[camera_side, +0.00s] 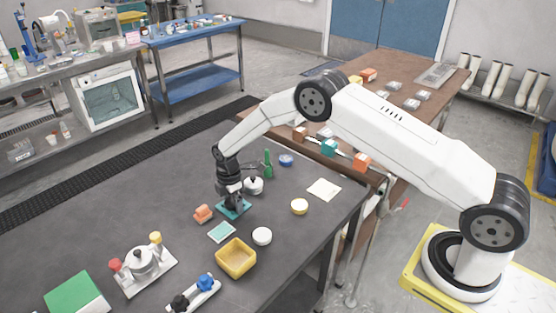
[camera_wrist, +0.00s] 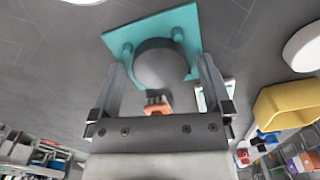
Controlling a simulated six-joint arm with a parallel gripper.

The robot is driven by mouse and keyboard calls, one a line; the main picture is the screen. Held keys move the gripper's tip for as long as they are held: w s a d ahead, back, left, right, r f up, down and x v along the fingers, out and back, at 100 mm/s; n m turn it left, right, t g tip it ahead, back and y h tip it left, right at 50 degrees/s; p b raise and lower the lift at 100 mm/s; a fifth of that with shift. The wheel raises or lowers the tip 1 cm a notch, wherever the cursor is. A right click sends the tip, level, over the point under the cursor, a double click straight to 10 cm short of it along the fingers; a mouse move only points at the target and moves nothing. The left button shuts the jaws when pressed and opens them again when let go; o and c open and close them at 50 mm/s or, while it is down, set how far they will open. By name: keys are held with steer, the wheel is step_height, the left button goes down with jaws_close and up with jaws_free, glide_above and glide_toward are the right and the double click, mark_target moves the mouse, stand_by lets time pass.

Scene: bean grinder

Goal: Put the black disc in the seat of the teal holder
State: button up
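The teal holder (camera_side: 246,209) is a flat square plate on the dark table, under my gripper (camera_side: 234,205). In the wrist view the teal holder (camera_wrist: 118,40) is at top centre. The black disc (camera_wrist: 160,64), dark and round, shows over the middle of the plate, between my gripper's two fingers (camera_wrist: 163,60). A gap shows between the disc and each finger, so the gripper looks open around it. The seat is hidden behind the disc; I cannot tell how deep the disc sits. In the side view my gripper hides the disc.
An orange block (camera_side: 203,214) and a teal-and-white card (camera_side: 222,232) lie close by. A silver lidded pot (camera_side: 253,186) and green bottle (camera_side: 268,165) stand behind. A yellow bin (camera_side: 236,259) and white round piece (camera_side: 262,236) are in front.

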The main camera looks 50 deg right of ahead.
mark_target(233, 201)
steer(key=shift+r, duration=0.1)
step_height(233, 201, up, 12)
stand_by(0.9)
stand_by(0.3)
steer(key=shift+r, duration=0.1)
steer(key=s+d+r+m+t, duration=0.1)
steer(key=s+d+r+m, duration=0.1)
steer(key=s+m, duration=0.6)
steer(key=s+d+r+m+t, duration=0.1)
steer(key=s+m, duration=0.6)
steer(key=s, duration=1.3)
step_height(233, 201, up, 3)
steer(key=shift+s+d+f+m+t, duration=0.2)
steer(key=shift+d+m+t, duration=0.15)
steer(key=shift+d, duration=0.2)
